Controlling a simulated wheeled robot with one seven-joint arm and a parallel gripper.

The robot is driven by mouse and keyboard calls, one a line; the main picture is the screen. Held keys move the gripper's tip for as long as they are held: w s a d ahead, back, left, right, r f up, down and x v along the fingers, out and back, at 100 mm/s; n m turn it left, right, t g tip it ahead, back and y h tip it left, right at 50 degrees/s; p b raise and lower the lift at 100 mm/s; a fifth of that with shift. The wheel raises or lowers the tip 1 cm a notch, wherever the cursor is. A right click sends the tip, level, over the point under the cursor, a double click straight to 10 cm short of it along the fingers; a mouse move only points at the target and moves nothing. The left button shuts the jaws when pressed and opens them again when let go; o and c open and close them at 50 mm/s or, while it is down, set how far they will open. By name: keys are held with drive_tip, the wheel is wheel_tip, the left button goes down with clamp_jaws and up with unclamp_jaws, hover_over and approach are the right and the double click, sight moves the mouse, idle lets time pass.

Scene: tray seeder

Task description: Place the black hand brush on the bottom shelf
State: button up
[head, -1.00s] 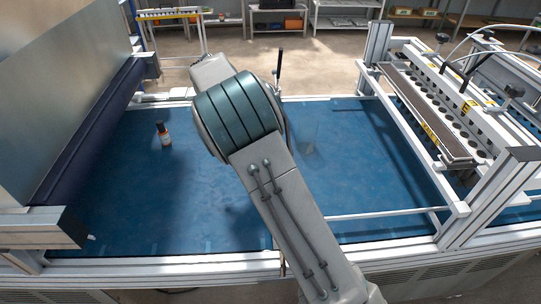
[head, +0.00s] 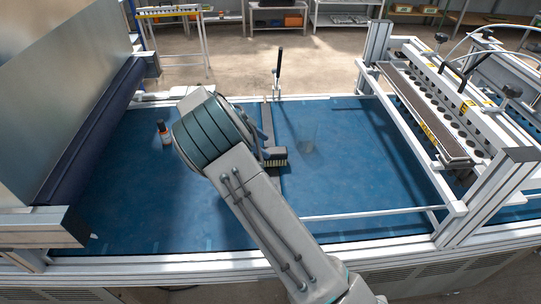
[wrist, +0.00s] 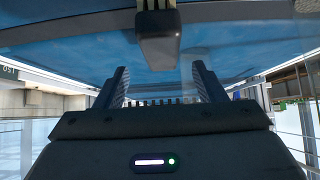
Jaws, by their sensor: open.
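A dark hand brush (head: 274,155) with pale bristles shows on the blue belt in the head view, just right of my arm's wrist part. In the wrist view its dark block (wrist: 158,42) is at top centre, with bristles at the picture's top edge. My gripper (wrist: 160,72) is open, its two fingers apart to left and right below the block, with nothing seen clamped between them. In the head view my arm hides most of the gripper. Shelving (head: 342,27) with lower boards stands at the back; which board is the bottom shelf meant is unclear.
A small dark bottle with an orange label (head: 164,132) stands on the belt at left. A clear cup (head: 307,137) stands right of the brush. The seeder unit (head: 445,105) is at right, a metal housing (head: 60,80) at left. Belt front is clear.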

sight(269, 150)
drive_tip(key=x, duration=0.3)
drive_tip(key=p+x, duration=0.1)
drive_tip(key=x, duration=0.1)
drive_tip(key=shift+w+a+f, duration=0.15)
drive_tip(key=shift+a+f, duration=0.1)
drive_tip(key=shift+f, duration=0.1)
drive_tip(key=c, duration=1.1)
drive_tip(key=shift+c, duration=0.5)
drive_tip(key=shift+r, duration=0.15)
